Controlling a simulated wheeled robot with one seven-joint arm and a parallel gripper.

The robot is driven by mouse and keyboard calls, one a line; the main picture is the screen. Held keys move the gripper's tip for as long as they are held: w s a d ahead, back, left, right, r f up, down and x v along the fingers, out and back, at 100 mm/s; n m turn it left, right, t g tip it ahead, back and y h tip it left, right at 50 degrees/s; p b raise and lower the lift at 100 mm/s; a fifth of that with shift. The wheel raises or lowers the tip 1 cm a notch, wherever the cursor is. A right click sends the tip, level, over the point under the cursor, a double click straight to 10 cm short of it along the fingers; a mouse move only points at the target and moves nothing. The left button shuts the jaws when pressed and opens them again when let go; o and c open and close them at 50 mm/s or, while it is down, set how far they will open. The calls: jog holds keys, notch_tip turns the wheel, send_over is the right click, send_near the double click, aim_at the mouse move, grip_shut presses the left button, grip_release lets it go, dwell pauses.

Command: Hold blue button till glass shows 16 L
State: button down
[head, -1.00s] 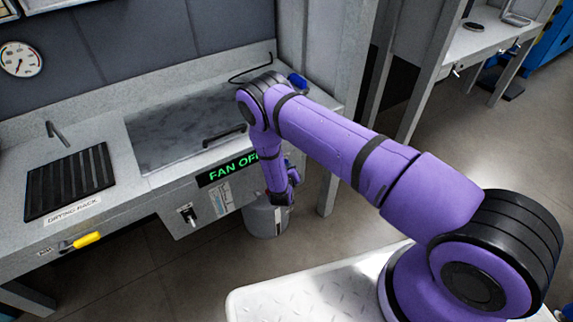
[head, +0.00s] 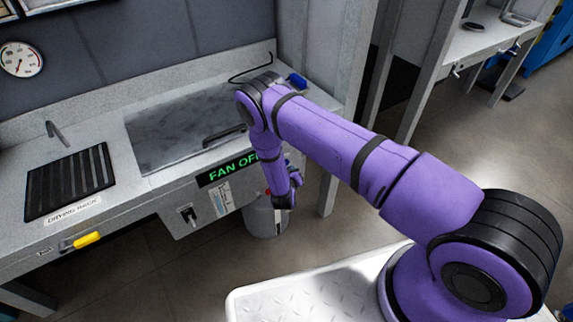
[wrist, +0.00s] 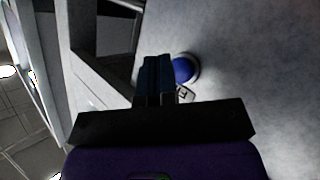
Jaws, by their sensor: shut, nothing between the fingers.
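The blue button (wrist: 184,69) is a round blue cap in a pale ring on a grey panel in the wrist view. My gripper (wrist: 158,68) is shut and empty there. Its fingertips appear just left of the button and overlap its left edge in the picture; I cannot tell whether they touch it. In the head view my gripper (head: 285,201) points down in front of the bench, and the button is hidden there. No glass with a litre reading can be made out.
A grey canister (head: 265,222) stands on the floor behind my gripper. The bench front has a FAN OFF display (head: 228,170), a black switch (head: 188,215) and a yellow handle (head: 87,240). A drying rack (head: 70,183) and a round gauge (head: 21,60) are at left.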

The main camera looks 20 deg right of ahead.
jog(key=shift+s+d, duration=0.25)
jog(key=shift+s, duration=0.55)
jog(key=shift+s+d, duration=0.3)
jog(key=shift+s, duration=0.5)
jog(key=shift+s+d, duration=0.25)
jog(key=shift+s, duration=0.55)
